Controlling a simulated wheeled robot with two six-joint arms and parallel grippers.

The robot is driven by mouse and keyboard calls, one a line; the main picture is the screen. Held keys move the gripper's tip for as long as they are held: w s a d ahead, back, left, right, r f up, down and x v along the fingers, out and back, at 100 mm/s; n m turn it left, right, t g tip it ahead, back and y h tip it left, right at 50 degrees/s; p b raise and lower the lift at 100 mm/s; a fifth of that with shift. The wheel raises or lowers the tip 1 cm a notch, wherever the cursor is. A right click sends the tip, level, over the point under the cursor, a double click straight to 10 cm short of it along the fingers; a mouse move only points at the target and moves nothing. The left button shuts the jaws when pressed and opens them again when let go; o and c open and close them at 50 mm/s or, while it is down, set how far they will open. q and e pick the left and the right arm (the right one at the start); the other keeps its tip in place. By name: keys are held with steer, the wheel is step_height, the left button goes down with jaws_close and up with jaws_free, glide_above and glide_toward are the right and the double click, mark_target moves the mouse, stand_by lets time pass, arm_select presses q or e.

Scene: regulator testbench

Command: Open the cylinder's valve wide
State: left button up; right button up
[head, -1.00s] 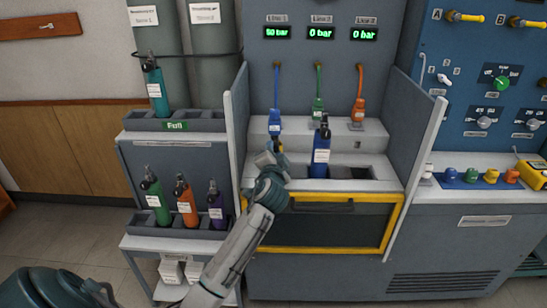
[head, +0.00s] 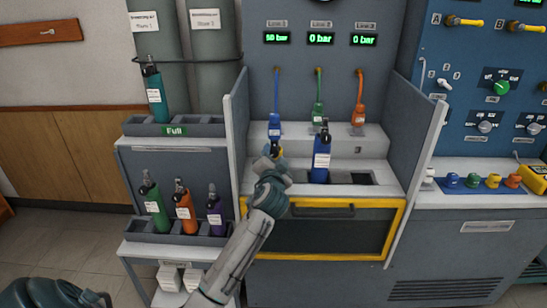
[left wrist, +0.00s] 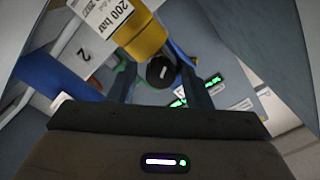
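My left gripper (head: 275,152) is at the left slot of the bench, below the blue connector (head: 274,126) of Line 1. In the left wrist view a round black knob (left wrist: 161,71) with a white mark sits between its two fingers, which stand apart on either side with small gaps. Beside the knob is a yellow cylinder (left wrist: 145,41) with a white "200 bar" label. In the head view the gripper hides most of it. My right gripper is out of view.
The Line 1 display (head: 277,38) appears to read 50 bar; the other two read 0 bar. Grey side panels (head: 237,140) flank the bench. A rack (head: 178,238) with green, orange and purple cylinders stands at left. The rightmost bench slot looks empty.

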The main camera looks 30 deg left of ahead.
arm_select(q)
steer(key=shift+o, duration=0.3)
steer(key=shift+s, duration=0.1)
steer(key=shift+s+d, duration=0.2)
steer(key=shift+s, duration=0.05)
steer(key=b+v, duration=0.1)
steer(key=v, duration=0.9)
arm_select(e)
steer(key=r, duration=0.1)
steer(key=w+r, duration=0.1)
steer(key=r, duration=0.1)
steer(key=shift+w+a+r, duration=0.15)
